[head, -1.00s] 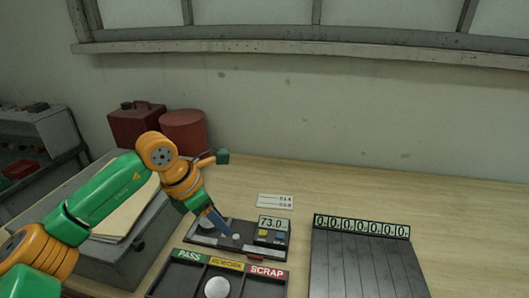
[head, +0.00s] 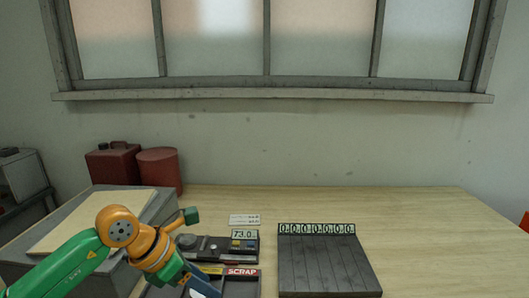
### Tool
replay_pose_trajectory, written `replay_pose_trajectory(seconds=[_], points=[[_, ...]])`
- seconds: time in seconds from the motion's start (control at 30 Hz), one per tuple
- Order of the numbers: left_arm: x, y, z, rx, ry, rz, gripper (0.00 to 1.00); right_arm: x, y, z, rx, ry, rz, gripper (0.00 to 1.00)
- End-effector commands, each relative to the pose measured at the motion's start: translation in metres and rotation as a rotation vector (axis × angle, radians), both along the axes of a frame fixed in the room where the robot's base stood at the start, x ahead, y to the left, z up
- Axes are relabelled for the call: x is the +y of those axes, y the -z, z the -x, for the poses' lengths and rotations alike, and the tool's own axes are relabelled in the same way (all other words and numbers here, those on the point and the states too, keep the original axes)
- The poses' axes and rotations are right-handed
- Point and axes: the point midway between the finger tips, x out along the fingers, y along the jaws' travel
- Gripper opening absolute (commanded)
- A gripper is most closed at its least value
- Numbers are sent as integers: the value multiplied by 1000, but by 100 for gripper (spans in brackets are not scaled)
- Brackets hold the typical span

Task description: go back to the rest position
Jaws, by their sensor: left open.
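My left gripper (head: 203,287) is low in the head view, pointing down over the sorting tray (head: 243,284). Its jaws are open; the fingertips are at or below the picture's bottom edge. I see no object in it. The tray shows its SCRAP label and part of a yellow label; the rest is hidden by my arm or cut off. The dark gauge (head: 210,248) stands behind the gripper, its display (head: 244,234) reading 73.0. My right gripper is not in view.
A dark slatted board (head: 325,268) with a row of zero counters lies right of the gauge. A grey box (head: 90,203) with a tan folder is at left; a red can (head: 112,165) and red cylinder (head: 158,170) stand behind it.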

Motion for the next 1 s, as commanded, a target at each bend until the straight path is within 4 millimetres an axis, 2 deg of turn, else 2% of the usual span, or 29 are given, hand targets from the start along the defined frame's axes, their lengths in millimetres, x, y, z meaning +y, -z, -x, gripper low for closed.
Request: replay_pose_trajectory(seconds=[0.17,0.27,0.37,0.43,0.5,0.57,0.6,0.63,0.67,0.7,0.77,0.8,0.9,0.93,1.0], points=[[-47,-1,9,3,49,188,51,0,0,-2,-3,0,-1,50],[-85,-9,19,15,75,366,51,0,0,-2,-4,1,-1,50],[-127,-29,33,47,75,622,51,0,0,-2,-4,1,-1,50],[-153,-55,44,97,37,874,51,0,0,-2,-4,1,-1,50],[-166,-89,46,173,-65,1178,51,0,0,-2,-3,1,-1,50],[-157,-116,37,266,-232,1471,51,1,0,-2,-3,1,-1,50],[-137,-126,24,347,-402,1676,51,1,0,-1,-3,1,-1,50],[-115,-124,11,415,-570,1826,51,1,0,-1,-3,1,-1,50],[-89,-113,-2,488,-764,1959,51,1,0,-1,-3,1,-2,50],[-56,-86,-14,571,-1028,2086,51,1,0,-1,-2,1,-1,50],[-17,-35,-17,675,-1399,2184,51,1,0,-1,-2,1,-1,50],[3,1,-11,728,-1630,2205,51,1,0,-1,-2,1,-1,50],[32,73,21,823,-2099,2158,51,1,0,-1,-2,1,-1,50],[37,90,32,-818,2153,-2073,51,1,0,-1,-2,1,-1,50],[45,124,60,-788,2199,-1837,51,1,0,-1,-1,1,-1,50]])
